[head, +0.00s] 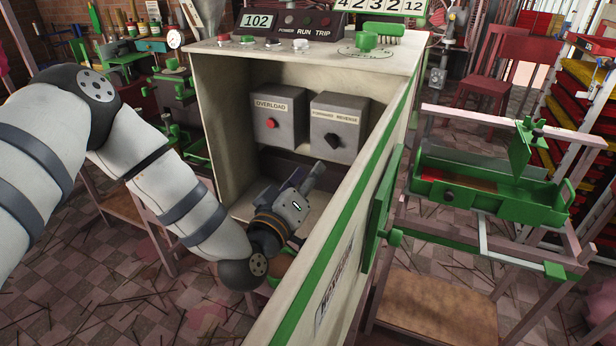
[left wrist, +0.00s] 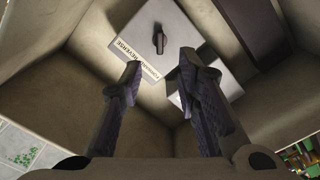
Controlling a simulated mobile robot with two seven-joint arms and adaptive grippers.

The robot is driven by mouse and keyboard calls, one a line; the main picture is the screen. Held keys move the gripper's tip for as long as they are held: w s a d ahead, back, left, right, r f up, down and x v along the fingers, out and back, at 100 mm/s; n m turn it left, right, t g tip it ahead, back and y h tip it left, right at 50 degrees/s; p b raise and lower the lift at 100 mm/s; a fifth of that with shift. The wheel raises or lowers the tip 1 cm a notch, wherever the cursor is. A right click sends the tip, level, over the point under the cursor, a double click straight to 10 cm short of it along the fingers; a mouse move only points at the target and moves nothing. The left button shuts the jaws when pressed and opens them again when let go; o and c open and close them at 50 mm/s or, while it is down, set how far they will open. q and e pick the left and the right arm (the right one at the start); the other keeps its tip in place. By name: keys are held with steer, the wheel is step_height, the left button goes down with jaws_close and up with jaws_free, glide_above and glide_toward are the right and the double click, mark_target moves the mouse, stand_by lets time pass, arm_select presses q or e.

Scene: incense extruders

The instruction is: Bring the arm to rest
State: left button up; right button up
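My left arm reaches from the left into an open cream cabinet (head: 222,120). My left gripper (head: 318,172) is inside it, low and below the two grey switch boxes, apart from them. In the left wrist view its two fingers (left wrist: 160,68) stand apart with nothing between them. The OVERLOAD box (head: 278,118) has a red button. The FORWARD/REVERSE box (head: 340,127) has a black knob (head: 333,141). This box (left wrist: 140,28) and knob (left wrist: 160,40) also show ahead of the fingers in the left wrist view. My right gripper is not in view.
The cabinet's open green-edged door (head: 345,235) stands close to the right of my gripper. On top are a display reading 102 (head: 258,21) and a green knob (head: 367,41). A green trough on a stand (head: 490,195) is at right. Tiled floor (head: 100,265) is at lower left.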

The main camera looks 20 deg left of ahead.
arm_select(q)
steer(key=shift+s, duration=0.15)
steer(key=s+d+f+m+g+h+p, duration=0.1)
steer(key=s+d+f+m+g, duration=0.15)
steer(key=s+f+g, duration=0.5)
steer(key=s+d+f+m+g+h+p, duration=0.1)
steer(key=s+d+f+m+g, duration=0.15)
steer(key=s+f, duration=0.9)
steer(key=s+a+f+m+g+y, duration=0.1)
steer(key=s+a+g, duration=0.1)
steer(key=s, duration=0.8)
steer(key=s+a+m+g+p, duration=0.1)
steer(key=s+a+g, duration=0.2)
steer(key=s, duration=0.7)
steer(key=s+a+f+m+g+y, duration=0.1)
steer(key=s+a+g, duration=0.1)
steer(key=s+g, duration=0.3)
steer(key=s, duration=0.4)
steer(key=shift+s+a+f+g+y, duration=0.3)
steer(key=shift+s+a+f, duration=0.05)
steer(key=shift+s+a, duration=0.05)
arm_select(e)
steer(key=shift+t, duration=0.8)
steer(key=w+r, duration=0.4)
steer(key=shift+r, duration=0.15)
arm_select(q)
steer(key=shift+w, duration=0.1)
